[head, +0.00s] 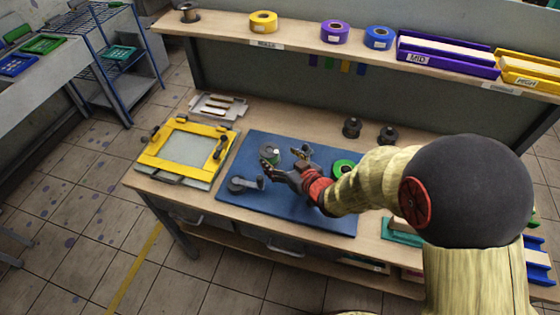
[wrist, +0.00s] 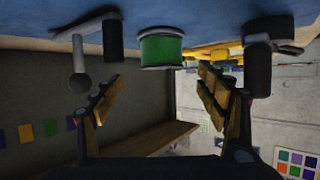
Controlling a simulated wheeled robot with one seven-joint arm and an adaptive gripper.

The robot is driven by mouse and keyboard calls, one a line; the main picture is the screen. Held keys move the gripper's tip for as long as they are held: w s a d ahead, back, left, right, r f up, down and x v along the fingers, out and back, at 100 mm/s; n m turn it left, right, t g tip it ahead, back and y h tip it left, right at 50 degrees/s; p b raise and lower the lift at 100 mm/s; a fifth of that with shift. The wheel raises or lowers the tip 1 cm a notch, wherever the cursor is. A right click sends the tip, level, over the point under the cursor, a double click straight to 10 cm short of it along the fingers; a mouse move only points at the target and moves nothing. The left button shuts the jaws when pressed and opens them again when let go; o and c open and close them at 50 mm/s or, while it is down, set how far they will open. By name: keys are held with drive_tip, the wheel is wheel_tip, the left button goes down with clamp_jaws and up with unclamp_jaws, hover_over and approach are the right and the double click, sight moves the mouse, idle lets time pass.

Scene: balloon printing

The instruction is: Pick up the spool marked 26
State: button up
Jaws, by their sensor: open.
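A spool with a green winding and grey flanges (head: 271,154) stands on the blue mat (head: 285,207), close to my gripper (head: 283,160). In the wrist view this spool (wrist: 160,48) is ahead of my gripper (wrist: 158,85), roughly centred between the spread fingers and beyond their tips. My gripper is open and empty. A second, brighter green spool (head: 343,168) is on the mat to the right, partly hidden by my arm. I cannot read the number 26 on any spool.
A dark grey tool (head: 243,185) lies on the mat left of my gripper. A yellow frame (head: 187,146) is further left. Yellow (head: 263,22), purple (head: 335,32) and blue (head: 379,38) spools stand on the shelf. Two dark knobbed pieces (head: 352,128) stand behind my arm.

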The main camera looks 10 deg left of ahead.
sight(271, 152)
drive_tip(key=b+x, duration=0.2)
drive_tip(key=x, duration=0.5)
drive_tip(key=shift+w+a+f, duration=0.15)
drive_tip(key=shift+a+f, duration=0.05)
drive_tip(key=shift+a, duration=0.2)
drive_tip(key=c, duration=0.3)
drive_tip(key=c, duration=0.9)
